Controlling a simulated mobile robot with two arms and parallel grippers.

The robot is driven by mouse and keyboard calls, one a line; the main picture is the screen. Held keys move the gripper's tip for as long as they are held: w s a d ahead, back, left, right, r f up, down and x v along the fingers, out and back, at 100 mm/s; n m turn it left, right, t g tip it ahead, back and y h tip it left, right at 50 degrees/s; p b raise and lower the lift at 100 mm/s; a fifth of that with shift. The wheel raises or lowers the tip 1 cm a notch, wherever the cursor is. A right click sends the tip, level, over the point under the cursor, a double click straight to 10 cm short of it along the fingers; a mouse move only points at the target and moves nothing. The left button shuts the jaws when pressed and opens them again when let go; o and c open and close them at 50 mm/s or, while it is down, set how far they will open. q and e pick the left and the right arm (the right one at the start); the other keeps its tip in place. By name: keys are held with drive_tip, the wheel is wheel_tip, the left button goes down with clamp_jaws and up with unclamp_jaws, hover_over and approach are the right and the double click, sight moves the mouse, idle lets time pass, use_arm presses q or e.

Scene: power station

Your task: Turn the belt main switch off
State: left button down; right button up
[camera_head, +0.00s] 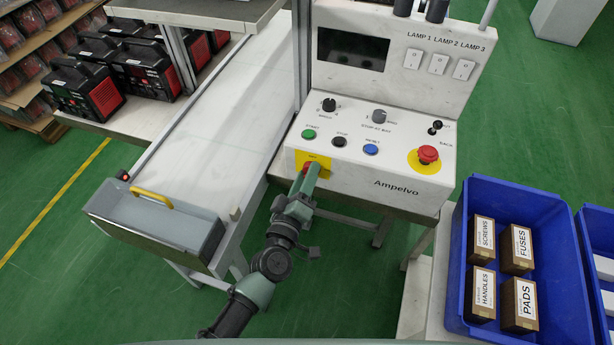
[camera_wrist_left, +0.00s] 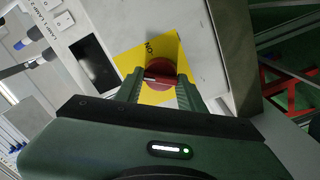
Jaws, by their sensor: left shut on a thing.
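The belt main switch is a red rotary knob (camera_wrist_left: 163,72) on a yellow plate (camera_wrist_left: 146,53) on the control box. The letters "ON" show on the plate in the left wrist view. In the head view the yellow plate (camera_head: 323,160) is on the box's front left face, and the red knob (camera_head: 307,167) is mostly behind my gripper. My left gripper (camera_head: 308,178) is shut on the knob, with one finger on each side of its grip bar in the left wrist view (camera_wrist_left: 160,88). My right gripper is not in view.
The box carries a green button (camera_head: 309,134), black and blue buttons, a red emergency stop (camera_head: 428,154) and two dials. A conveyor (camera_head: 220,120) with a grey bin (camera_head: 155,222) lies left. A blue crate (camera_head: 470,205) with labelled boxes stands right.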

use_arm(q)
drive_tip(key=shift+f+n+b, duration=0.15)
drive_tip(key=shift+n+b, duration=0.55)
drive_tip(key=shift+n, duration=2.6)
drive_tip(key=c, duration=0.9)
unclamp_jaws()
drive_tip(key=shift+s, duration=0.1)
drive_tip(key=v, duration=0.7)
drive_tip(key=shift+s+a+b, duration=0.15)
drive_tip(key=shift+s+b, duration=0.15)
drive_tip(key=shift+b, duration=0.15)
